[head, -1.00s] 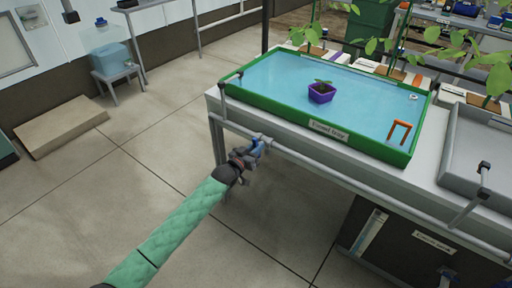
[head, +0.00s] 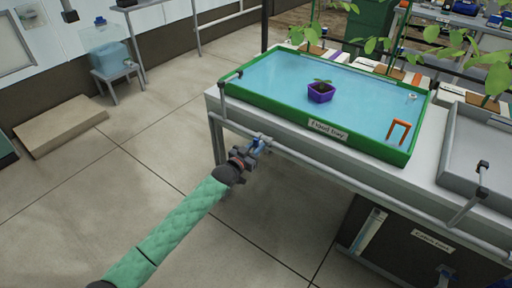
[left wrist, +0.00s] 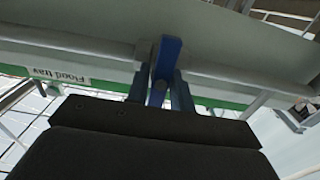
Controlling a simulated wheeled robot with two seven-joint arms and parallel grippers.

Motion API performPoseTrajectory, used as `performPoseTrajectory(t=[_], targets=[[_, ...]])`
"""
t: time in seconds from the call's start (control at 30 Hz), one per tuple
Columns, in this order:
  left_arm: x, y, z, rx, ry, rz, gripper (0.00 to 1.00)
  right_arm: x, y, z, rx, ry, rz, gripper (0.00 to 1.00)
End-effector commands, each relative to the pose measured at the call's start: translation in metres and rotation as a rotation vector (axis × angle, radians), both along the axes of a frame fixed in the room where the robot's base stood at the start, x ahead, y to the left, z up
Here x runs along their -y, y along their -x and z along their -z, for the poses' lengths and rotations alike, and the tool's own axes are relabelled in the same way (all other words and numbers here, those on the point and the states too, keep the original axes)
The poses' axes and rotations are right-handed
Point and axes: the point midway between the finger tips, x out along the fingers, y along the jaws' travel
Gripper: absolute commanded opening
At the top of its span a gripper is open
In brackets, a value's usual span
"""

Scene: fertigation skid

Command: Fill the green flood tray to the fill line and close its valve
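The green flood tray (head: 262,108), labelled "Flood tray", sits on the bench and holds blue water. The water lies below the rim; I cannot make out a fill line. A purple pot (head: 320,93) with a seedling stands in it. An orange bracket (head: 398,131) stands at its near right corner. A blue valve handle (head: 257,143) is on the pipe below the tray's front left. My left gripper (head: 248,154) is at this handle. In the left wrist view, its fingers flank the blue handle (left wrist: 166,58) with no clear gap. My right gripper is out of view.
A grey tray (head: 460,153) stands right of the flood tray. Pipes run along the bench front (head: 330,172), and a dark labelled tank (head: 395,235) is underneath. Plants stand behind. A water container (head: 103,52) on a stool and a flat platform (head: 60,127) are at left. The floor between is clear.

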Motion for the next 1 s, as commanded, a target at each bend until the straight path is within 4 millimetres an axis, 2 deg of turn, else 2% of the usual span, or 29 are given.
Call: performPoseTrajectory(t=[0.03, 0.07, 0.43, 0.57, 0.8, 1.0], targets=[[0.0, 0.0, 0.0, -0.001, -0.001, 0.0, 0.34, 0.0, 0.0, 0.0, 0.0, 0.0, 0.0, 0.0], [0.0, 0.0, 0.0, -0.001, -0.001, 0.0, 0.38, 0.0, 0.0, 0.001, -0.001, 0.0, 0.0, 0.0], [-0.004, 0.004, 0.001, -0.001, 0.0, 0.0, 0.38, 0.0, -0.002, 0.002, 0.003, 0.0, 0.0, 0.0], [-0.013, 0.017, 0.002, -0.001, 0.0, -0.001, 0.38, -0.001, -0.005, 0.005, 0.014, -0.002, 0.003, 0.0], [-0.035, 0.047, 0.002, -0.002, 0.0, 0.0, 0.38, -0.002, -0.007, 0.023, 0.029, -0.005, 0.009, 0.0], [-0.045, 0.061, 0.001, -0.001, 0.0, 0.0, 0.38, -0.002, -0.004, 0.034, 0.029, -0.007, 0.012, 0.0]])
